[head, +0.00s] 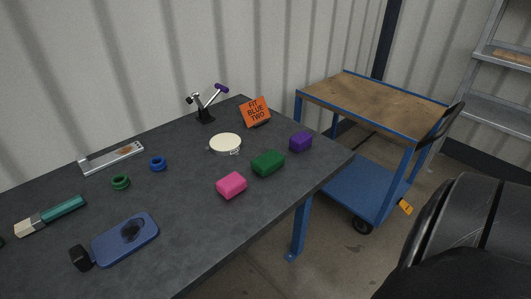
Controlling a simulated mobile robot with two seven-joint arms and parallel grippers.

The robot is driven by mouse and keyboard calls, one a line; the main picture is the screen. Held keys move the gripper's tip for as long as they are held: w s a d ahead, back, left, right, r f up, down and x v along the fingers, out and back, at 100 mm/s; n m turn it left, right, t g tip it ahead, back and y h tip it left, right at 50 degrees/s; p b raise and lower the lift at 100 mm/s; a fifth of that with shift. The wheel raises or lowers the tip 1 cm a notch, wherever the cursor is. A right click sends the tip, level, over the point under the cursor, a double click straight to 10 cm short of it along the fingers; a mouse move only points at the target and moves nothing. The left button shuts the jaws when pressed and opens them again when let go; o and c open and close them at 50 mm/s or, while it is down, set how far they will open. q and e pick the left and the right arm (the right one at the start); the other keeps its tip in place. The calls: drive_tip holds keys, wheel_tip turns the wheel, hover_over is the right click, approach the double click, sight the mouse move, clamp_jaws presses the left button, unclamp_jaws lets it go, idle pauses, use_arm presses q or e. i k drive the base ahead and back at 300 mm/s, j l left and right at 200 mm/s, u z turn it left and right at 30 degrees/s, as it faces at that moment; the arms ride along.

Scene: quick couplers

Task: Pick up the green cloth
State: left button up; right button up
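A green block-shaped item (267,163), which looks like the folded green cloth, lies on the dark table (190,210) towards its right end. It sits between a pink block-shaped item (231,186) on its front left and a purple one (301,142) on its back right. It is in plain view with nothing over it. Neither of my grippers shows in the head view. A dark rounded part at the lower right looks like my own arm, without its gripper.
A white round lid-like item (225,144), an orange sign (256,111) and a black clamp with purple handle (207,104) stand behind. Rings, a brush (52,214), a metal bracket (112,158) and a blue plate (125,240) lie left. A blue cart (372,104) stands beyond.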

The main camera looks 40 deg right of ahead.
sight(270, 161)
drive_tip(key=z, duration=1.45)
